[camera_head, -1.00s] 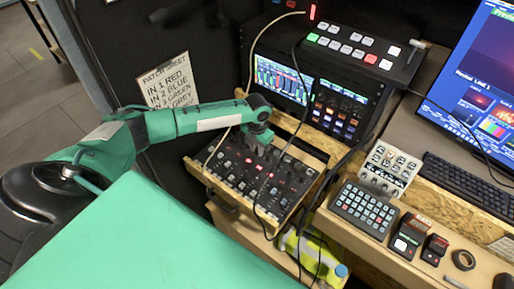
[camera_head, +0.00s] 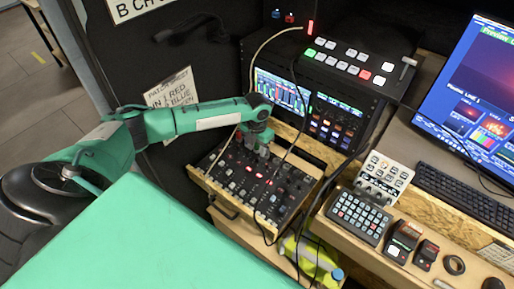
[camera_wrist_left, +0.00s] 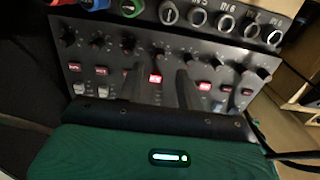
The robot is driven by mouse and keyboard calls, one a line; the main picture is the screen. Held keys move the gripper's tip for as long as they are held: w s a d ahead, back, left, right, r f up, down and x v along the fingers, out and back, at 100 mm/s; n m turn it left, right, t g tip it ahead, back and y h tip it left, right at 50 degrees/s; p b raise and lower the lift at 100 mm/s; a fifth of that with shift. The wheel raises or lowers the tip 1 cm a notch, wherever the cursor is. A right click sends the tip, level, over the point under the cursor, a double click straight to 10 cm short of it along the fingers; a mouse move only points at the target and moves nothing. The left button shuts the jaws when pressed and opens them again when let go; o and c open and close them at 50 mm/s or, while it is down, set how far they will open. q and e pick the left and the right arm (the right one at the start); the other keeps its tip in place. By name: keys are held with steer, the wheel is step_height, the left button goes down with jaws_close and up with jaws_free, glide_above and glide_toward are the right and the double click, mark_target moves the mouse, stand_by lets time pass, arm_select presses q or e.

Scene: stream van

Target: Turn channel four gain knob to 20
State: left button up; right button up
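The black audio mixer (camera_head: 232,182) sits on a wooden drawer shelf in the head view. In the left wrist view its panel (camera_wrist_left: 105,88) shows a row of dark gain knobs under a row of jacks. The fourth knob from the left (camera_wrist_left: 157,52) appears to be channel four's; its pointer is too dark to read. My left gripper (camera_head: 262,153) is low over the mixer's far edge. In the left wrist view its dark fingers (camera_wrist_left: 157,75) point at the panel with a gap between them, around the fourth knob's column. Contact is unclear. My right gripper is out of view.
Coloured plugs (camera_wrist_left: 130,8) fill the left jacks above the knobs. A pale cable (camera_head: 257,50) and a dark cable hang near my left gripper. A rack with a screen (camera_head: 283,90) stands behind the mixer. A button pad (camera_head: 358,215) is to the right.

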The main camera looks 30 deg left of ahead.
mark_target(257, 158)
arm_select(q)
step_height(257, 158, up, 8)
steer(key=p, duration=0.6)
steer(key=shift+r, duration=0.15)
